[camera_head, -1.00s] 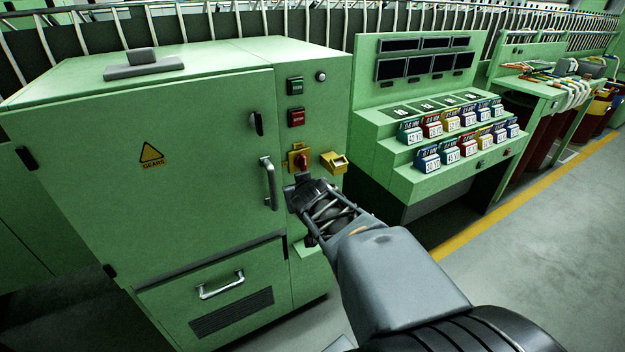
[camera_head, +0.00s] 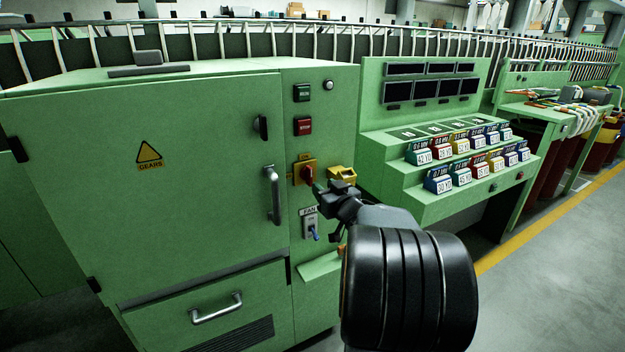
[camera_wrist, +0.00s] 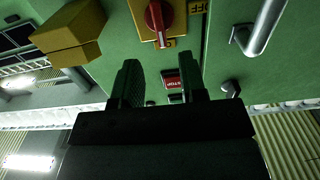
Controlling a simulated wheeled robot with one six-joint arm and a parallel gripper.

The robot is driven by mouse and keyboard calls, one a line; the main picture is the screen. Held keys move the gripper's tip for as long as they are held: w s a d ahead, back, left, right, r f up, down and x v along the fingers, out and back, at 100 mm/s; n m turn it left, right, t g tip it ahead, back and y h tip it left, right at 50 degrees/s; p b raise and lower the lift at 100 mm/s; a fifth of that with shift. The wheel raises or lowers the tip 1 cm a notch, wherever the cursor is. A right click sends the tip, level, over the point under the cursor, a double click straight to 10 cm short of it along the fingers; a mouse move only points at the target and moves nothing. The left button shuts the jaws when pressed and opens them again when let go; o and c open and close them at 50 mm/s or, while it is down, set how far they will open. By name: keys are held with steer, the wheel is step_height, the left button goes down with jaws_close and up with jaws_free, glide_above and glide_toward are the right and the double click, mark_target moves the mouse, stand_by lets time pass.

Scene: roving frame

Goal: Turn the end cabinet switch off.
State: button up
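The green end cabinet (camera_head: 210,120) fills the left of the head view. On its narrow right panel a red rotary switch (camera_head: 307,174) sits on a yellow plate. In the wrist view, the red handle (camera_wrist: 156,20) stands nearly upright in the picture, and the plate's OFF mark shows to its right. My gripper (camera_head: 322,189) is just to the lower right of the switch in the head view. In the wrist view my gripper (camera_wrist: 160,68) is open and empty, with its two fingers apart. The switch appears beyond the fingertips; I cannot tell whether they touch it.
A yellow box (camera_head: 342,174) juts out right of the switch, close to my gripper. A FAN toggle (camera_head: 312,226) is below, a red STOP button (camera_head: 303,126) above. A door handle (camera_head: 273,195) is left. The stepped console (camera_head: 430,195) stands at right.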

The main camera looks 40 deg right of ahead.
mark_target(311, 176)
steer(key=w, duration=0.5)
steer(key=w+d, duration=0.1)
steer(key=w, duration=0.1)
steer(key=shift+w, duration=0.25)
jaws_close()
